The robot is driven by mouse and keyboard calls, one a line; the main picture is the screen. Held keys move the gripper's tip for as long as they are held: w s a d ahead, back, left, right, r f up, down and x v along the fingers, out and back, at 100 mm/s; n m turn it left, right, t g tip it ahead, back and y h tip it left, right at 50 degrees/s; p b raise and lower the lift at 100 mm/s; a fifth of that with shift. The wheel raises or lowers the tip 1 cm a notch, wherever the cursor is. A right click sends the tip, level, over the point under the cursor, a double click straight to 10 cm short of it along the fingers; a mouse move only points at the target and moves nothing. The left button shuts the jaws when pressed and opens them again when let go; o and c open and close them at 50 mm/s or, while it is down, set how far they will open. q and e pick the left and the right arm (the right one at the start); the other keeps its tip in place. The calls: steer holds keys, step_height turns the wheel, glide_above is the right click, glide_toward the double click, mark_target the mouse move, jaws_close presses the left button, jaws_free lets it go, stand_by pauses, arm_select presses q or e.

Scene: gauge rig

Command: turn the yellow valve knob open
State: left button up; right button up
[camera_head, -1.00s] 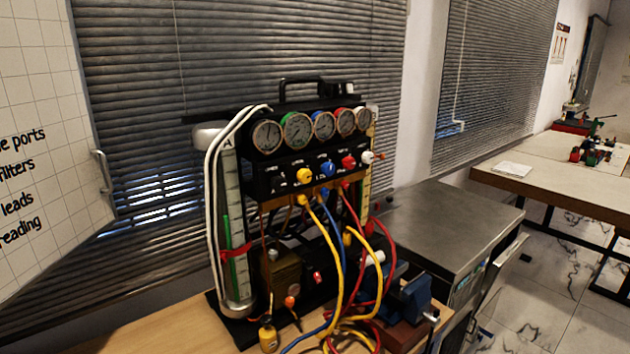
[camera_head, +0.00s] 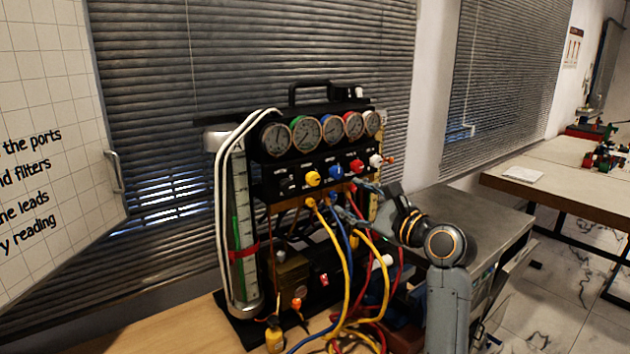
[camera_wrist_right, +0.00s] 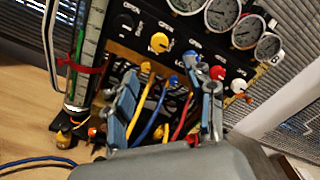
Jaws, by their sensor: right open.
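The yellow valve knob (camera_head: 313,178) sits at the left of a row of coloured knobs on the black panel, under the gauges. It also shows in the right wrist view (camera_wrist_right: 159,42), with a white mark across it. My right gripper (camera_head: 347,203) is open, in front of the panel, to the right of and below the yellow knob. In the wrist view its two fingers (camera_wrist_right: 167,78) are spread apart, and the knob shows beyond the tips, apart from them. A blue knob (camera_head: 336,172) is close by the right finger. My left gripper is not in view.
Red (camera_head: 356,166) and white (camera_head: 376,161) knobs continue the row to the right. Yellow, blue and red hoses (camera_head: 333,262) hang below the panel, partly behind the gripper. A red-banded clear column (camera_head: 242,230) stands at the left. A grey cabinet (camera_head: 470,222) is at the right.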

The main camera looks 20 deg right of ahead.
mark_target(315, 180)
steer(key=p+x, duration=0.3)
steer(key=x, duration=1)
steer(key=shift+w+a+f, duration=0.1)
steer(key=shift+w, duration=0.2)
jaws_close()
